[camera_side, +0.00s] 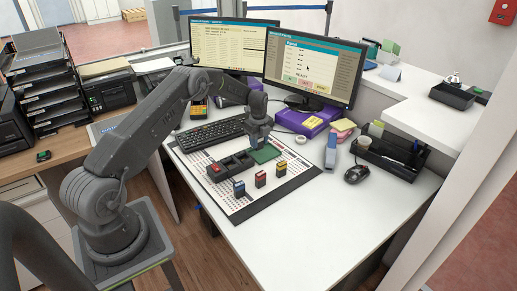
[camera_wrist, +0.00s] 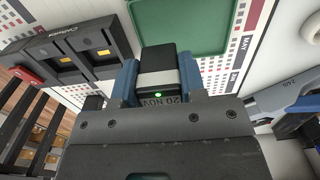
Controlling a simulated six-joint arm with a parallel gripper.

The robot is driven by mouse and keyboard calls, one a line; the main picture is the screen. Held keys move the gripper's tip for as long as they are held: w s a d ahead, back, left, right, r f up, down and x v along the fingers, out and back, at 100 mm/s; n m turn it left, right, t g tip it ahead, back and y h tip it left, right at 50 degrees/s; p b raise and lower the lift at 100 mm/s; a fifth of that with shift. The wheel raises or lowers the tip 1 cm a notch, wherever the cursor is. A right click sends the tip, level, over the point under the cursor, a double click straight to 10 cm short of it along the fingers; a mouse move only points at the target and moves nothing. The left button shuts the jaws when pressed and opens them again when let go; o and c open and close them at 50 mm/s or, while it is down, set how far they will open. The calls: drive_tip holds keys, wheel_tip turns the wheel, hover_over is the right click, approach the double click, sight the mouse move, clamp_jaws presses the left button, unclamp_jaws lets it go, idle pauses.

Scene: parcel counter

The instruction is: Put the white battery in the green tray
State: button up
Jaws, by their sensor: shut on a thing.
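My gripper (camera_wrist: 159,76) is shut on the white battery (camera_wrist: 158,79), a dark block with a white band, held between its two blue fingers in the wrist view. The green tray (camera_wrist: 178,20) lies just past the battery in that view. In the side view, my gripper (camera_side: 260,139) is over the back left edge of the green tray (camera_side: 267,154), and the battery is mostly hidden there. I cannot tell its height above the mat.
A black charger (camera_side: 236,163) with a red battery (camera_side: 215,170) in its left end is left of the tray. A keyboard (camera_side: 212,133) lies behind; a stapler (camera_side: 331,152) stands right.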

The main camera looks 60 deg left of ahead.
sight(259, 148)
drive_tip(key=shift+f, duration=1.8)
drive_tip(key=shift+f, duration=0.1)
drive_tip(key=o, duration=1)
